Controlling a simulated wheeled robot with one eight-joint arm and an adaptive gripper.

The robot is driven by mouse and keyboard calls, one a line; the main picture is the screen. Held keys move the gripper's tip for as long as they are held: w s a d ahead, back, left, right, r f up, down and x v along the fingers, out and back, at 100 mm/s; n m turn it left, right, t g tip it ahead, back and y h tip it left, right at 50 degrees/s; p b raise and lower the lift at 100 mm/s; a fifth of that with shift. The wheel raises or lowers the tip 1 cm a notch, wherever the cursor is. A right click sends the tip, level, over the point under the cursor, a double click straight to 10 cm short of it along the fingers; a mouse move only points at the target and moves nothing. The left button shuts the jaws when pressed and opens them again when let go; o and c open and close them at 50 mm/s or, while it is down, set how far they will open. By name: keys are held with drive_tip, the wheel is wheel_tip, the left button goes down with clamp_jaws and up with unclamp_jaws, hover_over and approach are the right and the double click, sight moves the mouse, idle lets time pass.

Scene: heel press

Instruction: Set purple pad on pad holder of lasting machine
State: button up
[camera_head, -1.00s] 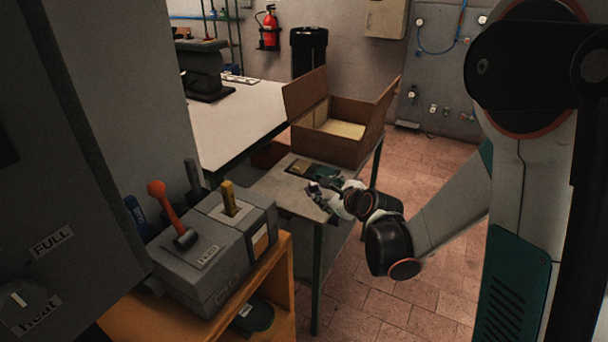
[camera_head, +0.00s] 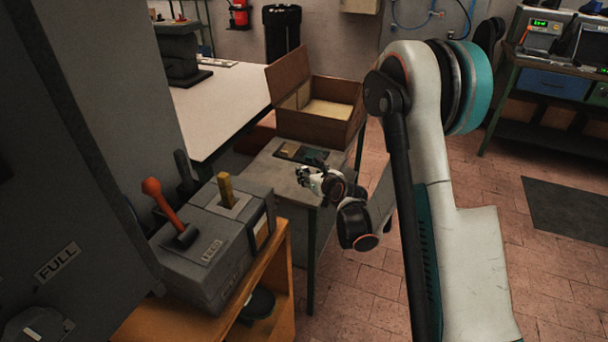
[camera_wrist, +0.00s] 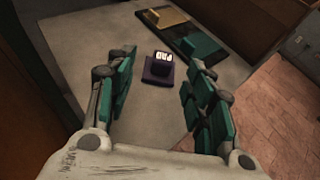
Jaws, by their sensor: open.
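The purple pad (camera_wrist: 157,71) lies on the small grey table (camera_wrist: 80,45), with a white label reading PAD on its far part. In the wrist view it sits just ahead of and between the green-padded fingers of my gripper (camera_wrist: 161,64). The fingers are spread wide apart and hold nothing. In the head view my gripper (camera_head: 303,174) is low over the front of the small table, and I cannot make out the pad there. A dark grey machine with a FULL label (camera_head: 58,262) fills the left edge; no pad holder can be made out.
A dark tray (camera_wrist: 175,37) with a yellow and a green block lies beyond the pad. An open brown box (camera_head: 318,122) stands at the table's back. A grey unit (camera_head: 210,245) with an orange lever (camera_head: 166,205) stands on an orange shelf (camera_head: 262,290).

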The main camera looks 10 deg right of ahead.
sight(305, 168)
drive_tip(key=shift+w+a+f, duration=0.1)
drive_tip(key=shift+w+f, duration=0.15)
drive_tip(key=shift+w, duration=0.3)
drive_tip(key=x, duration=0.1)
drive_tip(key=b+x, duration=0.2)
drive_tip(key=x, duration=0.1)
drive_tip(key=shift+d+f, duration=0.25)
drive_tip(key=shift+d, duration=0.05)
drive_tip(key=shift+w+b, duration=0.3)
drive_tip(key=shift+w, duration=0.25)
drive_tip(key=c, duration=0.8)
drive_tip(key=shift+c, duration=0.2)
drive_tip(key=shift+r, duration=0.1)
wheel_tip(305, 168, up, 20)
drive_tip(key=p, duration=0.7)
drive_tip(key=s+r+n+y, duration=0.1)
drive_tip(key=s, duration=1.9)
drive_tip(key=shift+s+a+r+y, duration=0.15)
drive_tip(key=shift+r+y, duration=0.15)
